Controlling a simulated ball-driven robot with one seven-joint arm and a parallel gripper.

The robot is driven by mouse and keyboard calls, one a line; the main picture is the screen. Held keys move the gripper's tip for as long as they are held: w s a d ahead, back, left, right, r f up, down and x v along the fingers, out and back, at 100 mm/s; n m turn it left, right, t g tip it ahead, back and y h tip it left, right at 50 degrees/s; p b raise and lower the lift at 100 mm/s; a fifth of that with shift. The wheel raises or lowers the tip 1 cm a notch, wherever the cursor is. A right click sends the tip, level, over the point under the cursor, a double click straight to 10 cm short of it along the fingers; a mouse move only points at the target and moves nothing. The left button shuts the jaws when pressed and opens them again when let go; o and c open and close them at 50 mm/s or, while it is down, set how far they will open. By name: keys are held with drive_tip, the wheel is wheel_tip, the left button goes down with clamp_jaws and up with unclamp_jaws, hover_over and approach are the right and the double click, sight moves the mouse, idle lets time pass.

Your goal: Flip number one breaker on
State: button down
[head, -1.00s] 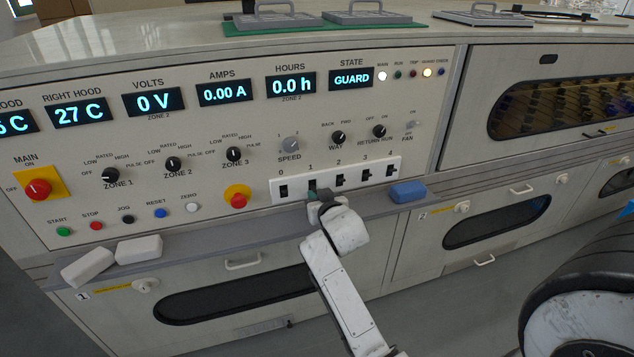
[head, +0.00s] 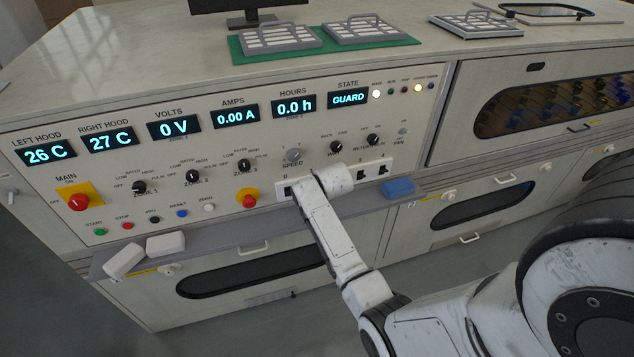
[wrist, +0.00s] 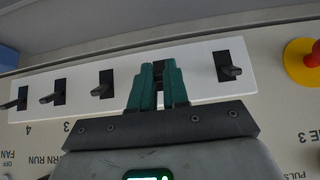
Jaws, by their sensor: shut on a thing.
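The white breaker strip (head: 375,172) is on the front panel, below the speed knob. In the wrist view the strip (wrist: 200,85) appears upside down, with several black levers. My gripper (wrist: 160,72) has its teal fingers at the number one breaker (wrist: 158,67), shut on its lever, which is mostly hidden between them. The number zero breaker (wrist: 229,70) is to the right of the fingers and the number two breaker (wrist: 103,88) to the left, both clear of them. In the head view my wrist covers the number one breaker and the fingertips.
A grey ledge (head: 225,222) runs below the strip. A blue block (head: 398,188) lies on it to the right and white blocks (head: 165,243) at the left end. A red stop button on yellow (head: 248,198) sits left of the strip. The state display (head: 348,98) reads GUARD.

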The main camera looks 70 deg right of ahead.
drive_tip(key=shift+w+d+r+g+y+p, duration=0.2)
drive_tip(key=shift+r+g+y+p, duration=0.4)
drive_tip(key=shift+p, duration=0.55)
drive_tip(key=shift+f, duration=0.2)
drive_tip(key=c, duration=1.1)
unclamp_jaws()
drive_tip(key=v, duration=1)
drive_tip(key=shift+s+r, duration=0.1)
drive_tip(key=shift+r, duration=0.25)
drive_tip(key=shift+a, duration=0.1)
